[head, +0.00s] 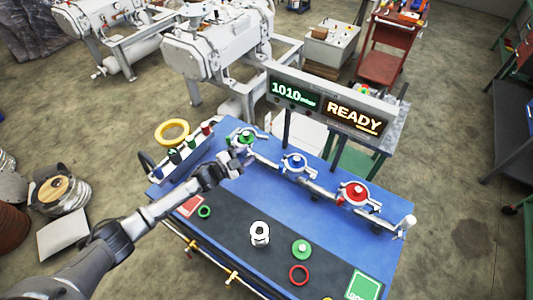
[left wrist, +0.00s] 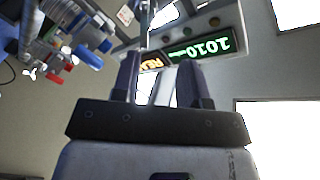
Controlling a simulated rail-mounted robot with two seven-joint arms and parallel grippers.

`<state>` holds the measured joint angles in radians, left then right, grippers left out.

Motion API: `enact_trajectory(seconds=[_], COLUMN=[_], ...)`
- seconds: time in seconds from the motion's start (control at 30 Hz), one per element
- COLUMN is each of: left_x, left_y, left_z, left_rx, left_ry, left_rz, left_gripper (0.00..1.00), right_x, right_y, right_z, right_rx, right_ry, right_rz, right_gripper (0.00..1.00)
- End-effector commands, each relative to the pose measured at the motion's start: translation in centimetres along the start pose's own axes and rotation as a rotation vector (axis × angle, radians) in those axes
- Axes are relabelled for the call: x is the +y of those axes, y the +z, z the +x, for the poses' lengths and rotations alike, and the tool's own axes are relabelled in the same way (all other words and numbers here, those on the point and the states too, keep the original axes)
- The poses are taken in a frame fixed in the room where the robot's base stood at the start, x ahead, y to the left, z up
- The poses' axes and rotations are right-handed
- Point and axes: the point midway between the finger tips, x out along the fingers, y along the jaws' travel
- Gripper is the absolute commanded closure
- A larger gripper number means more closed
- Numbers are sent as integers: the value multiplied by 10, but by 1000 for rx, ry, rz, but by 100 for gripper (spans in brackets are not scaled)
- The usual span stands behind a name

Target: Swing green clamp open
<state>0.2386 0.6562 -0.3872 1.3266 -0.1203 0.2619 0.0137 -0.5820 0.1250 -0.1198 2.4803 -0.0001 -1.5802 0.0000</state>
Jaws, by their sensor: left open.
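The green clamp (head: 246,137) is at the left end of a row of clamps on a pipe along the back of the blue bench. Whether it is open or closed is too small to tell. My left gripper (head: 236,163) is just in front of the green clamp in the head view, and contact cannot be told. In the left wrist view, its two fingers (left wrist: 160,78) stand apart with nothing seen between them. The green clamp cannot be made out surely in that view. My right gripper is not in view.
A blue clamp (head: 294,162) and a red clamp (head: 354,192) sit further right on the pipe. A display panel (head: 325,103) reading 1010 and READY stands behind. A white fitting (head: 260,233), green disc (head: 301,249) and red ring (head: 299,275) lie on the dark mat.

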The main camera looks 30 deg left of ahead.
Motion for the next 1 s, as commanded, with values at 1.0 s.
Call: enact_trajectory(seconds=[1.0], left_x=[16], left_y=[-105], left_z=[36], left_rx=[9], left_ry=[-6], left_rz=[2], left_gripper=[68], right_x=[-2], right_y=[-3], right_z=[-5], right_rx=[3], right_ry=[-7], right_rz=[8], right_gripper=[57])
